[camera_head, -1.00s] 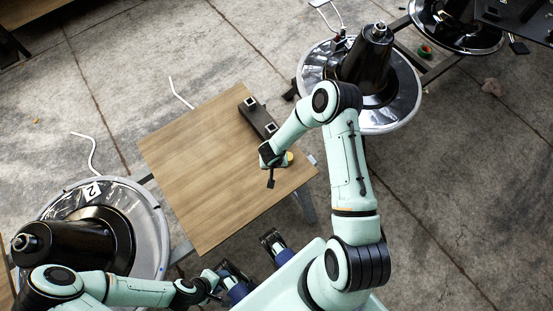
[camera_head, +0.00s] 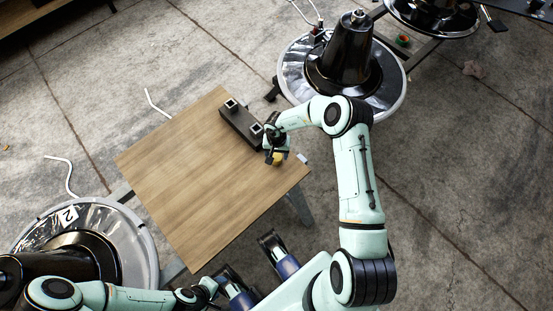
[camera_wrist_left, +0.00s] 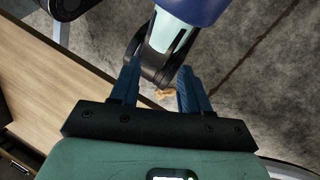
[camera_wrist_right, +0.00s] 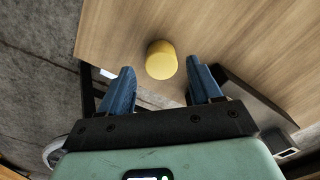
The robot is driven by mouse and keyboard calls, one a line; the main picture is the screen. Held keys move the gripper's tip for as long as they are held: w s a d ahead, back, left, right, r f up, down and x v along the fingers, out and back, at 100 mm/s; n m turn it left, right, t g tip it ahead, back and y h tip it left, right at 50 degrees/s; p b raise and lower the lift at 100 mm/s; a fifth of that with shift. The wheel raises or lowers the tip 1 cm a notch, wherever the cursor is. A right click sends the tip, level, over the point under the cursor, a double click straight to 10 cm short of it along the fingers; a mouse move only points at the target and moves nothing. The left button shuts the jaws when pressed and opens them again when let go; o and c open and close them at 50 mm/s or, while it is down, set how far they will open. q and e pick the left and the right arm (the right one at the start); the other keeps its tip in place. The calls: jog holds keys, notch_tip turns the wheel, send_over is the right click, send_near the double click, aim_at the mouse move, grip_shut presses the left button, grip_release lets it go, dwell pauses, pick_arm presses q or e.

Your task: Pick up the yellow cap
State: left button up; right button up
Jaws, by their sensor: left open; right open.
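The yellow cap (camera_wrist_right: 161,60) stands on the wooden table (camera_head: 195,190) near its right corner. In the right wrist view it lies just beyond and between my right gripper's (camera_wrist_right: 155,88) two blue fingers, which are open and empty. In the head view the cap (camera_head: 278,159) shows right at the right gripper (camera_head: 274,155), partly covered by it. I cannot tell from that view how high the fingers are above the table. My left gripper (camera_wrist_left: 155,85) is open and empty, low by the table's front edge.
A dark block with square sockets (camera_head: 241,124) lies on the table close to the right gripper. Chair bases stand on round plates at the lower left (camera_head: 130,245) and upper right (camera_head: 390,100). Most of the tabletop is clear.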

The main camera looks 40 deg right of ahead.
aim_at(277, 158)
notch_tip(277, 158, down, 6)
jog(key=shift+w+d+r+b, duration=0.1)
jog(key=shift+w+d+b, duration=0.05)
jog(key=shift+b, duration=0.65)
pick_arm(q)
jog(key=w+f, duration=0.1)
jog(key=w+a+f+t, duration=0.1)
jog(key=shift+w+a, duration=0.1)
jog(key=shift+w, duration=0.25)
pick_arm(e)
jog(key=c, duration=1)
jog(key=shift+c, duration=0.2)
jog(key=shift+r, duration=0.1)
